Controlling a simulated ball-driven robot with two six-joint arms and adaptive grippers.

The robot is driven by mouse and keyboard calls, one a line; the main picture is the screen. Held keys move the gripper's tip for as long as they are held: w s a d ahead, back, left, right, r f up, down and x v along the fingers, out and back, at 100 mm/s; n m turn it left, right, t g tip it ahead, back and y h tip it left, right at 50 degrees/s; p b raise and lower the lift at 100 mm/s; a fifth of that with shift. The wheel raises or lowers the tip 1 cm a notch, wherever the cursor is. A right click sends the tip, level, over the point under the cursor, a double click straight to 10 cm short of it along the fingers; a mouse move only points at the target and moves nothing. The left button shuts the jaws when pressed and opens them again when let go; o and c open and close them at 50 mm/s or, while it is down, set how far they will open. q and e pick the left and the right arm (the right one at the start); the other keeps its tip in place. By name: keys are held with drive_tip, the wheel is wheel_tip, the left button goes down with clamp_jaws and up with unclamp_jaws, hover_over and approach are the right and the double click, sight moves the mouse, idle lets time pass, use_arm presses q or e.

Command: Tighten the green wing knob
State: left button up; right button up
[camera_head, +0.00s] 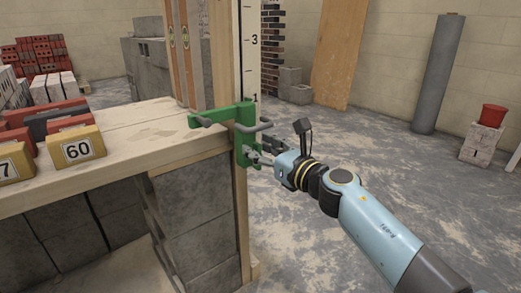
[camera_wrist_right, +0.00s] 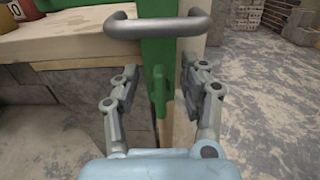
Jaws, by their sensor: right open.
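A green clamp (camera_head: 240,114) with a grey bar handle grips the corner of the wooden bench, beside an upright post. The green wing knob (camera_wrist_right: 159,88) hangs on the clamp's lower part and shows upright between my fingers in the right wrist view. In the head view the knob is small and partly hidden by my gripper. My right gripper (camera_wrist_right: 157,78) is open, with one finger on each side of the knob and a gap on both sides. In the head view the right gripper (camera_head: 262,158) reaches in from the right at the clamp. My left gripper is not in view.
The grey bar handle (camera_wrist_right: 157,25) lies just above my fingers. The bench top (camera_head: 130,135) carries numbered yellow blocks (camera_head: 76,147) and red bricks. Grey blocks (camera_head: 195,205) stand below the bench.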

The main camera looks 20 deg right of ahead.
drive_tip(key=shift+c, duration=0.4)
clamp_jaws()
drive_tip(key=shift+f, duration=0.1)
drive_tip(key=shift+m, duration=0.3)
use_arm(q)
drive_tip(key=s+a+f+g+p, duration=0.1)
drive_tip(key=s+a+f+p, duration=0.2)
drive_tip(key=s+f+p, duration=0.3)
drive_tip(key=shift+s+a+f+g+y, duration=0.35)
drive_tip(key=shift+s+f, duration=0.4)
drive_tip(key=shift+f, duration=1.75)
use_arm(e)
drive_tip(key=shift+w+d+f+m, duration=0.15)
drive_tip(key=shift+d+f+m, duration=0.25)
drive_tip(key=shift+m, duration=2.5)
drive_tip(key=shift+w+d+f+m, duration=0.15)
drive_tip(key=shift+d+f+m, duration=0.2)
drive_tip(key=shift+m, duration=2.55)
drive_tip(key=shift+w+d+f+m, duration=0.15)
drive_tip(key=shift+d+f+m, duration=0.25)
drive_tip(key=shift+m, duration=2.5)
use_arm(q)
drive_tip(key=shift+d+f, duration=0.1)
